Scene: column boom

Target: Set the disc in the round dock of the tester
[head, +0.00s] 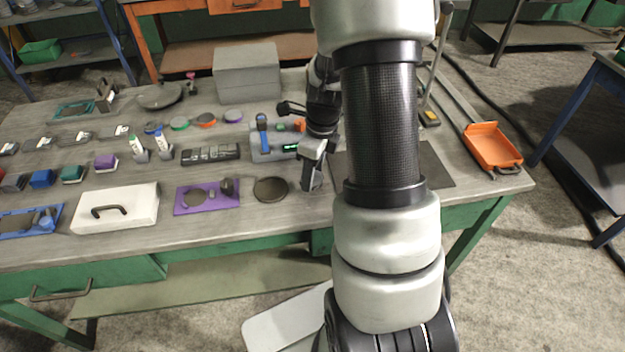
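A dark round disc (270,188) lies flat on the table near its front edge. Left of it, apart from it, is a flat purple plate (182,207) with a dark round recess and a dark knob-like block; it looks like the tester with its round dock. My gripper (312,183) points down just right of the dark disc, apart from it in the picture. I see it from the side, so the gap between its fingers is unclear, and no held object shows. My arm hides part of the table to its right.
A white case (116,208) with a black handle stands left of the purple plate. A grey-blue device (262,150) is behind the disc. Small coloured discs (206,120), a dark multi-slot strip (210,154) and a grey box (246,72) lie farther back. An orange tray (492,147) is at right.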

